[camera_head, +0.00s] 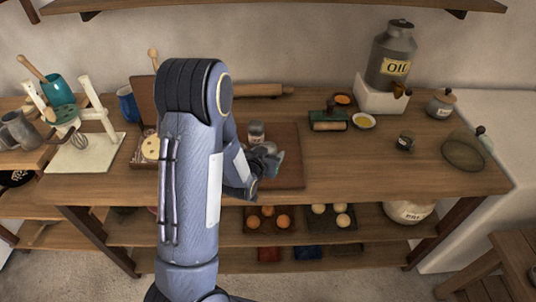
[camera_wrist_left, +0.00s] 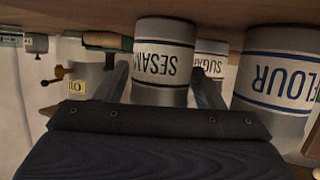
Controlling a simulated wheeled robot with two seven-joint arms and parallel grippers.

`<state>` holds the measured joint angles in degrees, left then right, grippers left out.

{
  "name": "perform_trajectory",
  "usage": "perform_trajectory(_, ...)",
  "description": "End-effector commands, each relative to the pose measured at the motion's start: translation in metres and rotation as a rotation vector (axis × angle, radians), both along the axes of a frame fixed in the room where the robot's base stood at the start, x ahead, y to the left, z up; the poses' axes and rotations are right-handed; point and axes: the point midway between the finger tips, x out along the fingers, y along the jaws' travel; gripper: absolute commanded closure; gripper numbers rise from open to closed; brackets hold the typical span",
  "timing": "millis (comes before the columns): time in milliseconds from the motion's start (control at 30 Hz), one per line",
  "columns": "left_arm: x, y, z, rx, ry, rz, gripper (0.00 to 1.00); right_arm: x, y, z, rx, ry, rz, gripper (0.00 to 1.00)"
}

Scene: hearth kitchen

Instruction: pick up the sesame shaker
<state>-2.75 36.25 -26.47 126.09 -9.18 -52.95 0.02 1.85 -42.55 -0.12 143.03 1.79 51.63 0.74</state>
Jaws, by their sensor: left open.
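The sesame shaker (camera_wrist_left: 163,62) is a grey metal canister with a white label reading SESAME. In the left wrist view, which shows it upside down, it stands between the two fingers of my left gripper (camera_wrist_left: 162,88). The fingers are apart, one on each side of it; I cannot tell whether they touch it. In the head view my left gripper (camera_head: 262,172) is low over the brown board, beside small grey canisters (camera_head: 256,132) partly hidden by my arm. I cannot tell there which one is the sesame. My right gripper is not in view.
In the wrist view a FLOUR canister (camera_wrist_left: 277,80) stands close on the right, and a SUGAR canister (camera_wrist_left: 211,62) behind. In the head view a rolling pin (camera_head: 257,90) lies behind, and an oil urn (camera_head: 390,55) stands right.

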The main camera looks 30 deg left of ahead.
Motion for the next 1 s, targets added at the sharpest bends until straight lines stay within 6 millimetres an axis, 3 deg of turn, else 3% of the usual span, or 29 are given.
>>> perform_trajectory(167, 0.0, 0.0, 0.0, -0.001, 0.0, 0.0, 0.39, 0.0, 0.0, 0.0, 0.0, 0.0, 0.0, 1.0)
perform_trajectory(433, 0.0, 0.0, 0.0, -0.001, 0.0, 0.0, 0.75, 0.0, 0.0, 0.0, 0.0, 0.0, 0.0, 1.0)
perform_trajectory(767, 0.0, 0.0, 0.004, 0.0, -0.003, 0.0, 0.75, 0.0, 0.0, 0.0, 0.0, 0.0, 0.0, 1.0)
perform_trajectory(1000, 0.001, 0.0, 0.033, -0.001, -0.009, 0.001, 0.75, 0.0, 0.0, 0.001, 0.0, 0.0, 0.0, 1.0)
